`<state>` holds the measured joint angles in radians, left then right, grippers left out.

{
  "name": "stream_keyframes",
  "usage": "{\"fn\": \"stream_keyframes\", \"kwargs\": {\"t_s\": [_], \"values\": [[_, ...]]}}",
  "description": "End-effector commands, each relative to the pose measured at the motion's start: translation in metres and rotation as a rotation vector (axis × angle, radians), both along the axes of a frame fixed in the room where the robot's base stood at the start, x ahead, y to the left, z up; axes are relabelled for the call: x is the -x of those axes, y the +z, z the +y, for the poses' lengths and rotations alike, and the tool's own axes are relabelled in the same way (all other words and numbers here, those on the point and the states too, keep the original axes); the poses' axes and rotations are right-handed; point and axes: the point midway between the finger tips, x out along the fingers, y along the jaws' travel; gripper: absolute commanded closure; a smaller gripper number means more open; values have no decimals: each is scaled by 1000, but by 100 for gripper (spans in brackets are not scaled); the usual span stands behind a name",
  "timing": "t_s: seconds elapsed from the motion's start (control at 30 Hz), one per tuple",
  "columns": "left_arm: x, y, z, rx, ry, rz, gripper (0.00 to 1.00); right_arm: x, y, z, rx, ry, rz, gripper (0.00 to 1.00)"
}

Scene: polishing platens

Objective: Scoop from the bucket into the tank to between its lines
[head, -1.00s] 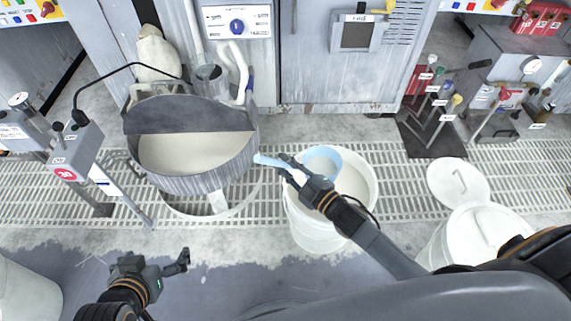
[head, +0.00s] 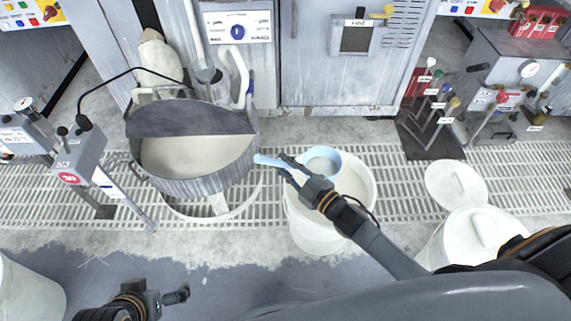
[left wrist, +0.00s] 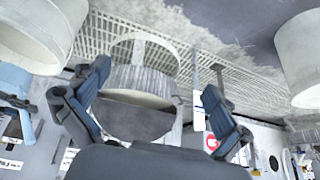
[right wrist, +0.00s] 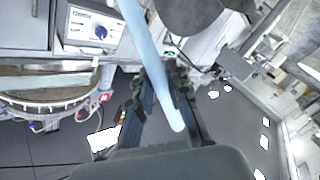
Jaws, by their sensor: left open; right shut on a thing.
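The tank (head: 196,184) is a grey round vessel with a half lid, left of centre in the head view, holding pale liquid. Its lines cannot be made out. The white bucket (head: 314,228) stands to its right with pale contents. A light blue scoop (head: 333,156) has its cup at the bucket's mouth, with pale material inside. My right gripper (head: 291,168) is shut on the scoop's handle, which also crosses the right wrist view (right wrist: 154,62). My left gripper (head: 182,295) is open and empty at the lower left; its spread fingers show in the left wrist view (left wrist: 157,110).
A round white lid (head: 456,185) lies on the floor right of the bucket, near another white container (head: 480,236). A lever stand (head: 432,135) is behind. A control post (head: 80,160) stands left of the tank. Bare floor lies in front.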

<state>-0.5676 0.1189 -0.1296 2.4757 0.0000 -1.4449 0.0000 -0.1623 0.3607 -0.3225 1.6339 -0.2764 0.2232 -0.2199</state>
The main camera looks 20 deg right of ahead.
Motion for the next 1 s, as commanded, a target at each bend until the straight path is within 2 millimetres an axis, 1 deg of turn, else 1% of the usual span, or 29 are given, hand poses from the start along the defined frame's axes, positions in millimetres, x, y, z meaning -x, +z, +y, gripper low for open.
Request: {"fn": "stream_keyframes", "kwargs": {"t_s": [0.03, 0.1, 0.5, 1.0], "values": [[3, 1, 1, -3, 1, 15, 0, 0, 4, 0, 1, 1, -3, 100], [8, 1, 2, -8, 3, 35, 0, 0, 6, 0, 1, 1, -3, 100], [28, 1, 8, -26, 10, 127, 0, 0, 13, 0, 1, 1, -3, 100], [31, 1, 9, -29, 12, 141, 0, 0, 14, 0, 1, 0, -3, 100]]}}
